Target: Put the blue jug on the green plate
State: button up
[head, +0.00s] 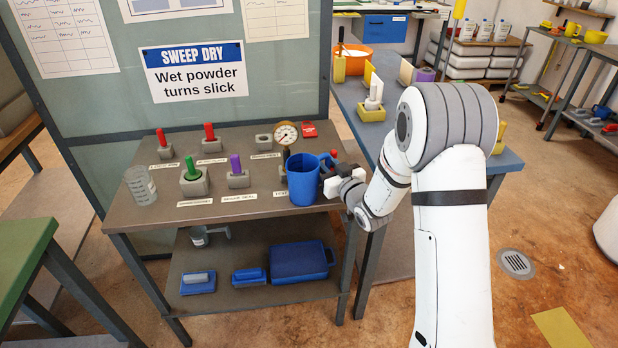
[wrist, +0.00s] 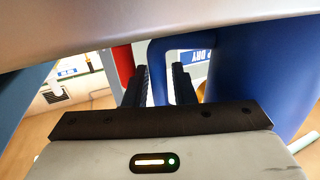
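The blue jug (head: 303,182) stands upright near the front right edge of the grey bench, its handle to the right. My gripper (head: 332,172) is at the handle side of the jug. In the wrist view the two dark fingers (wrist: 164,88) stand on either side of the jug's blue handle (wrist: 159,72), with the jug's body (wrist: 262,75) close on the right. Whether both fingers press on the handle cannot be made out. I cannot make out a clear green plate. A green-handled piece (head: 191,174) sits on a grey block left of the jug.
The grey bench (head: 150,218) holds several blocks with coloured pegs, a clear beaker (head: 140,185) at the left and a gauge (head: 286,133) behind the jug. Blue items lie on its lower shelf (head: 240,300). A green-topped table (head: 22,255) stands at the far left.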

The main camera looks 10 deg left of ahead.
grip_shut()
dwell(0.3)
